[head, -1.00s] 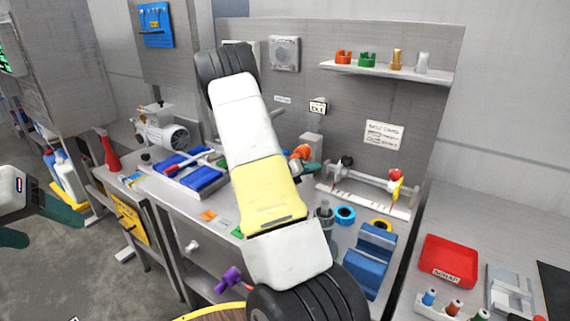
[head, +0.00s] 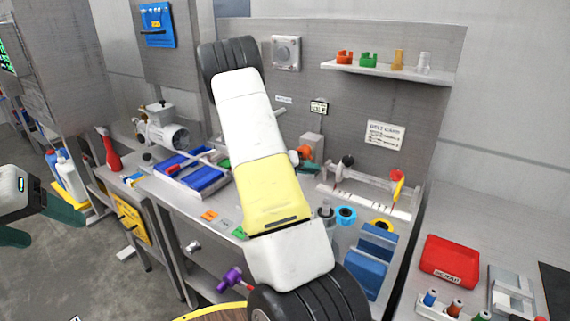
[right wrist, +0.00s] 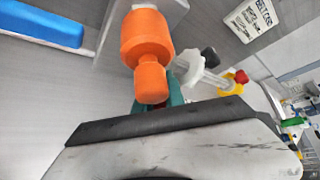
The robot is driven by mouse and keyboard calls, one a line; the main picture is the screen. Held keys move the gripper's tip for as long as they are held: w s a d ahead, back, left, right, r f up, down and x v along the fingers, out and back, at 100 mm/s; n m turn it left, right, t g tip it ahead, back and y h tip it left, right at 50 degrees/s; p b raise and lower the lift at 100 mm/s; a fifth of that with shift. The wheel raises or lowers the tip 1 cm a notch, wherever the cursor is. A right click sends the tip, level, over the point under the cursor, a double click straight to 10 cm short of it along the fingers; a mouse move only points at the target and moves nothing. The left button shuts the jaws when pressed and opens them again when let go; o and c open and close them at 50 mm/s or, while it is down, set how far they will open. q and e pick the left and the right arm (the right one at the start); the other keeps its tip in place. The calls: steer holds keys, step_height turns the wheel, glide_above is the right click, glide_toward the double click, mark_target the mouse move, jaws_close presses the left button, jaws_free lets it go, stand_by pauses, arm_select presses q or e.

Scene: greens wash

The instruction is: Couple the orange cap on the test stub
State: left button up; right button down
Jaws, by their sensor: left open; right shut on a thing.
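The orange cap (head: 304,152) is at the grey upright block (head: 312,142) on the workbench. In the right wrist view the orange cap (right wrist: 147,45) is large, with its narrow end toward the camera and its wide end toward the grey block (right wrist: 112,20). The stub itself is hidden, so I cannot tell whether the cap is seated on it. My right gripper (head: 310,168) is shut on the cap; its teal fingers are partly hidden behind the cap in the wrist view. My left gripper (head: 45,225) is open and empty at the far left, away from the bench.
My right arm covers the middle of the bench. A belt rig (head: 365,190) stands right of the block. Blue V-blocks (head: 372,262), a blue ring (head: 346,215) and a blue-lined tray (head: 205,178) are nearby. A red scrap bin (head: 449,258) sits on the right table.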

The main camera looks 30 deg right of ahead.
steer(key=c, duration=1.4)
jaws_free()
steer(key=shift+a, duration=0.1)
steer(key=v, duration=0.7)
steer(key=shift+a+r, duration=0.2)
steer(key=shift+a, duration=0.1)
